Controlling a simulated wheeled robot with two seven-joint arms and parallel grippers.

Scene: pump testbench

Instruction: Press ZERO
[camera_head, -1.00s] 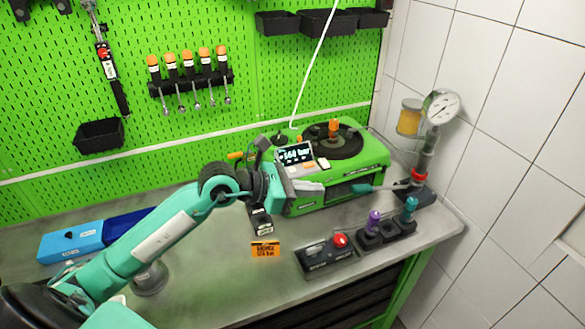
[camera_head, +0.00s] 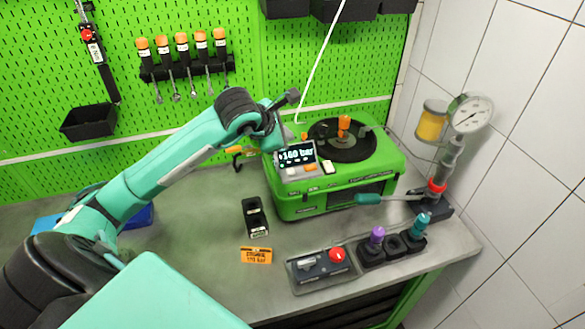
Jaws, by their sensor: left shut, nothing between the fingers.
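The green pump tester (camera_head: 345,197) stands on the bench against the back wall. Its small display (camera_head: 297,155) reads about 160 bar. Several small keys, one of them orange (camera_head: 309,169) and one pale (camera_head: 328,167), sit below the screen. Their lettering is too small to read, so I cannot tell which is ZERO. My left gripper (camera_head: 273,137) is shut and empty at the display's upper left. Its fingertips are mostly hidden by the display and the hand, and I cannot tell whether they touch anything. My right gripper is out of view.
A control box with a red button (camera_head: 337,254) and a holder with purple (camera_head: 377,235) and teal-topped pieces stand in front. An orange label (camera_head: 256,255) lies by a black block (camera_head: 255,217).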

